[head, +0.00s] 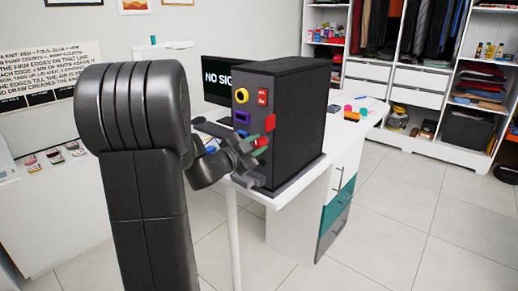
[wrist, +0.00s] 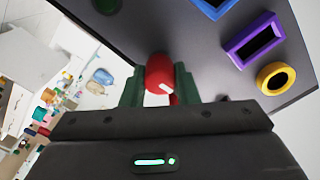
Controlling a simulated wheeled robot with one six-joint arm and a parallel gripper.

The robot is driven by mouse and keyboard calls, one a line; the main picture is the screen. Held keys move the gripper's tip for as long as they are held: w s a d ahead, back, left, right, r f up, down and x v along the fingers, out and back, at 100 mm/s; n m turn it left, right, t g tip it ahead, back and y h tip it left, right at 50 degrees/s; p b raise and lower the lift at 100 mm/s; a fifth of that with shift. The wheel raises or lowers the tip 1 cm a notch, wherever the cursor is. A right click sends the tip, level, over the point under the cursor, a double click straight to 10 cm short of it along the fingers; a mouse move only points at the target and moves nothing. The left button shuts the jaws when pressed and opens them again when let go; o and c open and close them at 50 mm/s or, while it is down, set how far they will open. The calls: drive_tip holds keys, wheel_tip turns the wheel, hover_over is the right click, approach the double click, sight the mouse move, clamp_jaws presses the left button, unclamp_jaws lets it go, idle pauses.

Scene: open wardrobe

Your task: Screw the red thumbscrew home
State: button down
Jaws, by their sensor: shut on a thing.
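The red thumbscrew (wrist: 158,75) is a round red knob with a white mark, at the face of the dark computer case (wrist: 205,55). My gripper (wrist: 160,88) has its two green-tipped fingers on either side of the knob and is shut on it. In the head view my gripper (head: 258,147) is at the lower front of the case (head: 300,120), and the red knob (head: 262,142) shows partly between the fingers. How far the screw is in cannot be seen.
A yellow ring (head: 241,96), a purple rectangular socket (head: 242,117) and a blue frame (wrist: 213,5) are on the case front. The case stands on a white desk (head: 330,150) with small coloured items behind.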

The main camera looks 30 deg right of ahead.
drive_tip(key=shift+m+b, duration=1.35)
drive_tip(key=shift+m, duration=0.15)
drive_tip(key=c, duration=0.8)
unclamp_jaws()
drive_tip(key=v, duration=0.8)
